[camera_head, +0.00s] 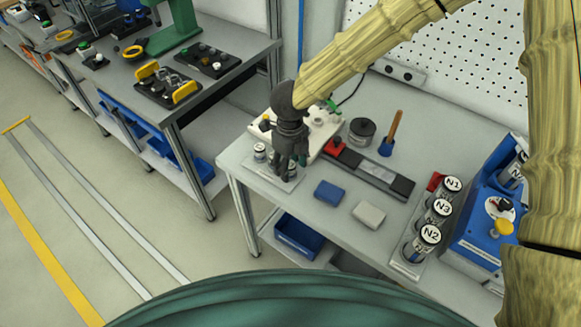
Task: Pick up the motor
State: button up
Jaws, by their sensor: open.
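My gripper (291,163) points down over the left end of the grey workbench, its fingers open. It is above or beside a small light tray (290,178) and partly hides what is there. A short silver cylinder with a dark-marked top (260,152) stands just left of my gripper; it may be a motor. Three larger silver cylinders with labelled tops, N1 (453,185), N3 (441,208) and N2 (430,235), stand upright in a row at the right. I cannot tell for sure which item is the motor. I cannot see anything held between my fingers.
On the workbench (385,262) are a blue block (329,192), a pale block (369,214), a dark rail-like fixture (375,174), a round black part (362,130) and a wooden-handled tool (396,127). A blue machine (484,225) stands at the right. A pegboard (470,60) rises behind.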

jog(key=shift+w+f, duration=0.3)
jog(key=shift+f, duration=0.25)
jog(key=shift+s+r, duration=0.15)
jog(key=shift+s, duration=0.05)
jog(key=c, duration=1.2)
jog(key=shift+o, duration=0.2)
jog(key=shift+w, duration=0.1)
